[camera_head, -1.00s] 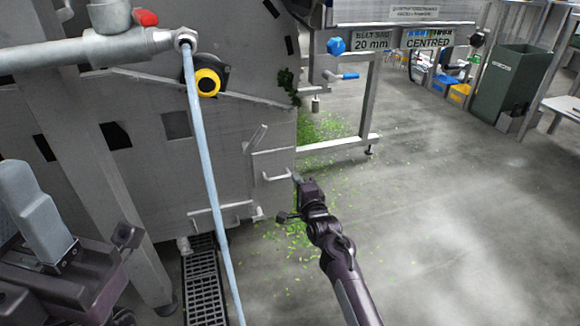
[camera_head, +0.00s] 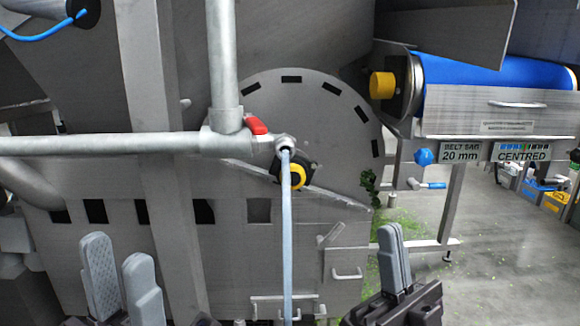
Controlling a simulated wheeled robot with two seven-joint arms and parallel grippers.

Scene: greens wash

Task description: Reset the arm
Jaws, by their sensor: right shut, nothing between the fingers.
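My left gripper (camera_head: 119,262) is at the lower left of the head view. Its two grey fingers point up and stand apart, with nothing between them. My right gripper (camera_head: 394,254) is at the lower right of centre. Its grey fingers point up and lie together, with nothing held. It appears in front of the right edge of the steel machine housing (camera_head: 225,255). The rest of both arms is below the picture's edge.
A pale blue hose (camera_head: 287,230) hangs from a grey pipe (camera_head: 90,146) with a red valve handle (camera_head: 256,125). A yellow-ringed black knob (camera_head: 297,176) is beside it. A blue belt roller (camera_head: 490,86) is at upper right. Open floor (camera_head: 500,255) lies right, with green scraps near the housing.

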